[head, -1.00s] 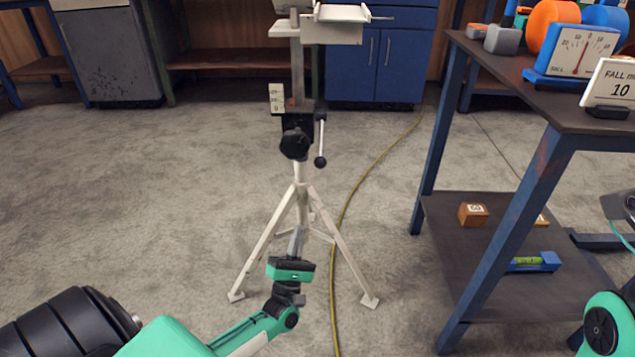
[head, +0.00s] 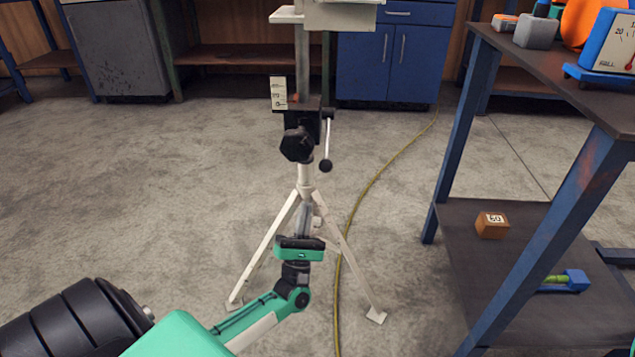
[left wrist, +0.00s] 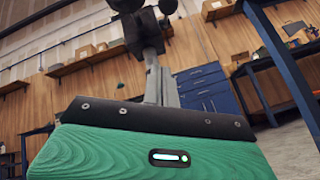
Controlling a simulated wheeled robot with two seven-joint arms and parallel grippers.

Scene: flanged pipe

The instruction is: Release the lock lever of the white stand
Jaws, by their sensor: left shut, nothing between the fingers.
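The white stand (head: 305,176) stands upright on three splayed legs in the middle of the head view. Its lock lever (head: 328,140) hangs down at the right of the black clamp block, with a black ball at its lower end. A black knob (head: 297,145) sits on the front of the block. My left gripper (head: 305,212) is shut and empty, pointing up, below the lever and in front of the legs as seen. Its shut fingers (left wrist: 156,80) also show in the left wrist view, with dark round parts above them. My right gripper is out of view.
A blue-legged table (head: 520,75) stands at the right, with a lower shelf holding a small wooden block (head: 492,225) and a blue level (head: 566,282). A yellow cable (head: 372,185) runs along the floor right of the stand. The floor left of the stand is clear.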

